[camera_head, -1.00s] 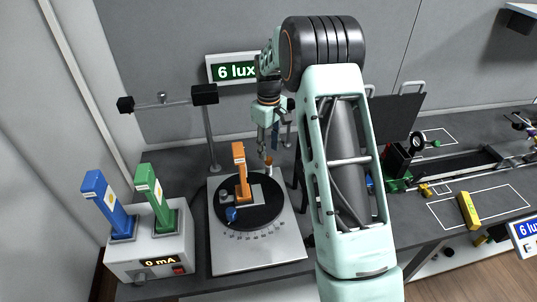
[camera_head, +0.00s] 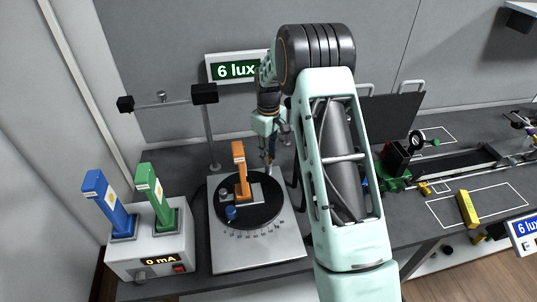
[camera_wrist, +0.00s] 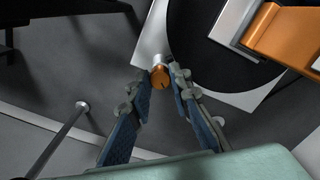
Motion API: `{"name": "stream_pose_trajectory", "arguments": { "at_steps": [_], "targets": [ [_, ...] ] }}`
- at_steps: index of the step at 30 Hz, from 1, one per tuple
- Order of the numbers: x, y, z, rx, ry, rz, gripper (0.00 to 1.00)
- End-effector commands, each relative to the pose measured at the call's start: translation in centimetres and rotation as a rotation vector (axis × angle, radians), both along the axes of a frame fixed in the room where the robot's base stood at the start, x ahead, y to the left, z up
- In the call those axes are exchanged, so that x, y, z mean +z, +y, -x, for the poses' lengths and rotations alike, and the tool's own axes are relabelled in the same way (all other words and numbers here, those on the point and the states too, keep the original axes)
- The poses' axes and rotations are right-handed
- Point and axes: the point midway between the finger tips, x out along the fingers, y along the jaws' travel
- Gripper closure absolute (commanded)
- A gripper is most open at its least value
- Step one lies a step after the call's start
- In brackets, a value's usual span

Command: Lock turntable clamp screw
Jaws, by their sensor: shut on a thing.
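The turntable is a black disc (camera_head: 262,214) with a degree scale on a grey base plate (camera_head: 258,254). An orange LED module (camera_head: 239,172) stands upright on it, and a blue knob (camera_head: 231,213) sits near its front left edge. The clamp screw has an orange-brown knob (camera_wrist: 159,77) on a pale shaft at the base plate's edge in the wrist view. My gripper (camera_wrist: 160,79) has one blue finger on each side of this knob and is shut on it. In the head view my gripper (camera_head: 270,169) is at the back right of the turntable and largely hides the screw.
A control box (camera_head: 148,262) reading 0 mA holds blue (camera_head: 106,203) and green (camera_head: 156,195) modules at left. A post (camera_head: 209,138) with a crossbar stands behind the turntable. A 6 lux display (camera_head: 236,68) is on the wall. An optical rail (camera_head: 455,166) lies at right.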

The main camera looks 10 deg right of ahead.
Motion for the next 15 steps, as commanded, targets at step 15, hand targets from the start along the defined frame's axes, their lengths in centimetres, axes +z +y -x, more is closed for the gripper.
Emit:
{"name": "stream_pose_trajectory", "arguments": {
  "at_steps": [15],
  "targets": [
    [-0.12, 0.00, -0.04, -0.160, -0.001, 0.000, 1.00]
  ]
}}
